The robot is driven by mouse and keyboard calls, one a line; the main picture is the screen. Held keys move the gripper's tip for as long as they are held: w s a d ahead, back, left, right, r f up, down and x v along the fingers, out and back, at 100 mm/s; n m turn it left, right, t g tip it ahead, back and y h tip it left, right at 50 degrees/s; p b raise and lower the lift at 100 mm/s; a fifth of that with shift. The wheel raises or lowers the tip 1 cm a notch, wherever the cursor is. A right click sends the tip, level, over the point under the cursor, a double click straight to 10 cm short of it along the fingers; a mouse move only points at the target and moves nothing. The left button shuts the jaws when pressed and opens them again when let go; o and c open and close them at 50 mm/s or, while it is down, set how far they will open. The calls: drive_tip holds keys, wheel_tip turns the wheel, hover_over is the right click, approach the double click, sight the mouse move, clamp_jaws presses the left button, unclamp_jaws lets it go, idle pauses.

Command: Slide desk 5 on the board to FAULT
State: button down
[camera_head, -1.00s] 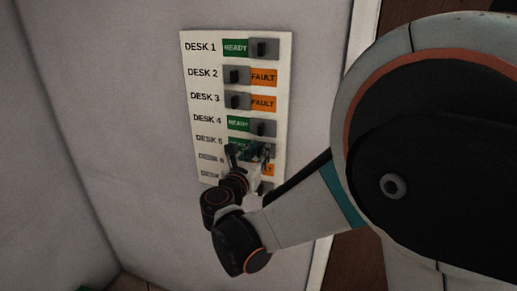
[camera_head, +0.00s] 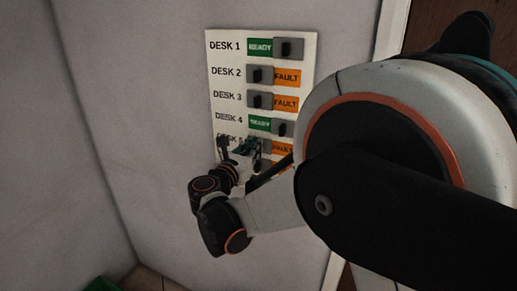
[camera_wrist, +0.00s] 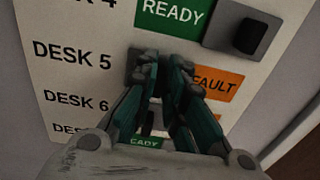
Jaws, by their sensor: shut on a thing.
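The white board (camera_head: 219,90) hangs on the wall with a column of slide switches labelled by desk. In the wrist view the DESK 5 label (camera_wrist: 72,54) is left of my gripper (camera_wrist: 162,66). My fingers are closed around the desk 5 slider (camera_wrist: 135,62), hiding its knob; its dark plate shows at the left end of the row. The orange FAULT panel (camera_wrist: 217,83) of that row is uncovered on the right, partly behind a finger. In the head view my gripper (camera_head: 241,150) covers part of the desk 5 row, with its FAULT panel (camera_head: 283,149) visible.
Above, the desk 4 slider (camera_wrist: 243,35) sits right, showing green READY (camera_wrist: 171,14). Desk 2 and 3 sliders (camera_head: 260,75) sit left, showing FAULT; desk 1 (camera_head: 287,48) shows READY. Lower rows are mostly hidden by my gripper. A door frame (camera_head: 390,35) stands right.

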drive_tip(key=c, duration=1.6)
unclamp_jaws()
drive_tip(key=shift+a, duration=0.3)
drive_tip(key=shift+c, duration=0.2)
drive_tip(key=shift+d, duration=0.1)
drive_tip(key=v, duration=1.2)
